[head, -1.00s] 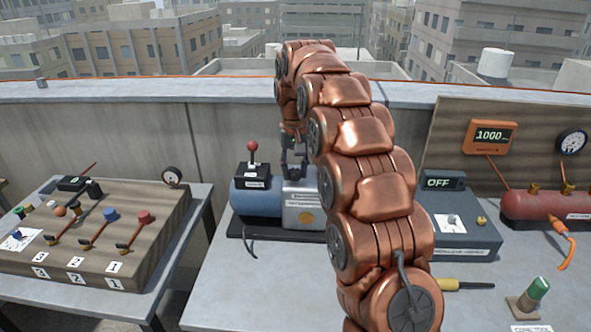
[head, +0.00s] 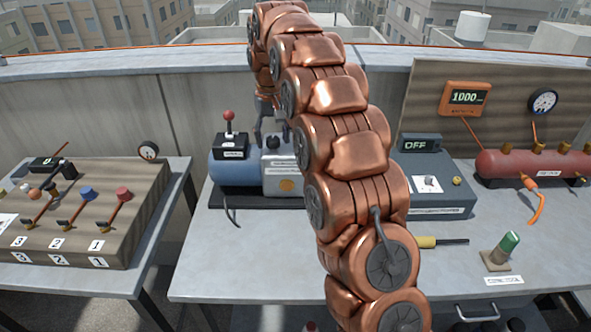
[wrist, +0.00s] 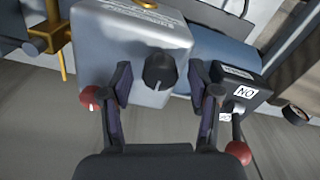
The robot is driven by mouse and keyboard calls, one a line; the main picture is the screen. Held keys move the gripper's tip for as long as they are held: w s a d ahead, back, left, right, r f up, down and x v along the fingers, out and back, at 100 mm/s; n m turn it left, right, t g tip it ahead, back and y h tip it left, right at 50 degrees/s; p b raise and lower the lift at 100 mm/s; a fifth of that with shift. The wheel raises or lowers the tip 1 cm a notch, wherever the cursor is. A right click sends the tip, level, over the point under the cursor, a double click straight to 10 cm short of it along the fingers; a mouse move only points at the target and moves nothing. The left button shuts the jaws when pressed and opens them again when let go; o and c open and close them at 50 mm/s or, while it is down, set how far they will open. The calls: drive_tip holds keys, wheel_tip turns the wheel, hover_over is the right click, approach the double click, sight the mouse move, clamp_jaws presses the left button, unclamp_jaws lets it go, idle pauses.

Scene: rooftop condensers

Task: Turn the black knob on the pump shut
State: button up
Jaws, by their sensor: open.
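The pump (head: 284,185) stands on the bench, with a blue motor body (head: 232,172) and a light grey box. Its black knob (wrist: 160,70) sits on the grey box, with a pale pointer mark running toward the near side in the wrist view. The knob also shows in the head view (head: 273,142). My gripper (wrist: 160,82) is open, with one finger on each side of the knob and a gap visible on both sides. In the head view my gripper (head: 270,122) is over the pump, partly hidden by my arm.
A red-ball lever on a black switch box (head: 231,146) stands just left of my gripper; it shows close to the right finger in the wrist view (wrist: 240,150). A red knob (wrist: 88,97) is near the left finger. A vacuum controller reading OFF (head: 420,144) is to the right.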

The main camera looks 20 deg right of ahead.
sight(273, 138)
drive_tip(key=n+p, duration=0.1)
drive_tip(key=n, duration=0.3)
drive_tip(key=shift+r+n, duration=0.1)
drive_tip(key=shift+n, duration=0.3)
drive_tip(key=n+p, duration=0.2)
drive_tip(key=n, duration=0.2)
drive_tip(key=n+p, duration=0.2)
drive_tip(key=n, duration=0.2)
drive_tip(key=shift+r+p, duration=0.1)
drive_tip(key=shift+p, duration=0.3)
drive_tip(key=n+p, duration=0.3)
drive_tip(key=n, duration=0.1)
drive_tip(key=shift+w+b, duration=0.1)
drive_tip(key=shift+b, duration=0.2)
wheel_tip(273, 138, up, 4)
drive_tip(key=shift+r+b, duration=0.2)
drive_tip(key=shift+b, duration=0.45)
drive_tip(key=shift+r+b, duration=0.3)
drive_tip(key=shift+r, duration=1.25)
drive_tip(key=s+a+m, duration=0.1)
drive_tip(key=s+m, duration=0.2)
drive_tip(key=s, duration=0.6)
drive_tip(key=s+a+m, duration=0.1)
drive_tip(key=s+m, duration=0.3)
drive_tip(key=s, duration=0.6)
drive_tip(key=s+a+m+g, duration=0.1)
drive_tip(key=s+a+m, duration=0.1)
drive_tip(key=s, duration=0.8)
drive_tip(key=shift+m+p, duration=0.45)
drive_tip(key=shift+m, duration=0.25)
